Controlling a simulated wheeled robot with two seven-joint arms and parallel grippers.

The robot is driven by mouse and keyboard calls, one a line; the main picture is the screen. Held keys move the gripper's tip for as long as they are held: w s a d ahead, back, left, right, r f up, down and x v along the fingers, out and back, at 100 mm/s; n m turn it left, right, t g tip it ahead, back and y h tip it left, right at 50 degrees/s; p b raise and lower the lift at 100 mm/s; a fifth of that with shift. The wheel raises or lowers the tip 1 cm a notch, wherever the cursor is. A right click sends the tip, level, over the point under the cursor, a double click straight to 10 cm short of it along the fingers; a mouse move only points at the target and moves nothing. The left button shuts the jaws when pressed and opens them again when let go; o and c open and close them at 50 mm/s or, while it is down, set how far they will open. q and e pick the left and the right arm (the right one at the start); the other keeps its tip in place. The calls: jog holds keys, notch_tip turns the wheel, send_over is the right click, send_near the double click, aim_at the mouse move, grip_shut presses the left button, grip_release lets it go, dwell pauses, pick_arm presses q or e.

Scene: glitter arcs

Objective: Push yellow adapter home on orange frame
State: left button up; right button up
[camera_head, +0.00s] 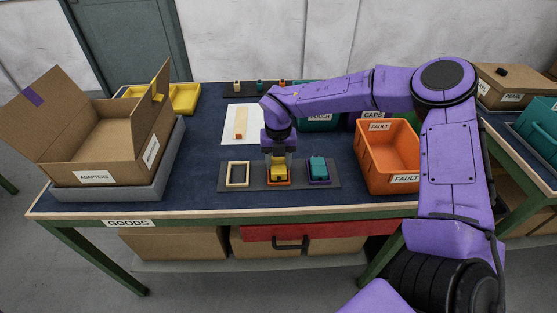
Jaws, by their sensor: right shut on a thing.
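The yellow adapter (278,173) is at the orange frame (278,183), in the middle of a dark strip (328,176) on the table. My right gripper (278,162) points straight down and is shut on the yellow adapter, right over the orange frame. The adapter's lower part is within the frame's outline; I cannot tell whether it is fully seated. My left gripper is not in view.
On the strip, an empty cream frame (237,174) is to the left and a teal adapter (318,167) in a purple frame to the right. An orange FAULT bin (388,156) stands close on the right. An open ADAPTERS box (100,150) stands left. A white sheet (229,124) lies behind.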

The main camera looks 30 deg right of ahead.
jog(key=shift+f+b, duration=0.3)
jog(key=shift+f, duration=0.1)
dwell(0.5)
jog(key=shift+s+f, duration=0.15)
dwell(0.5)
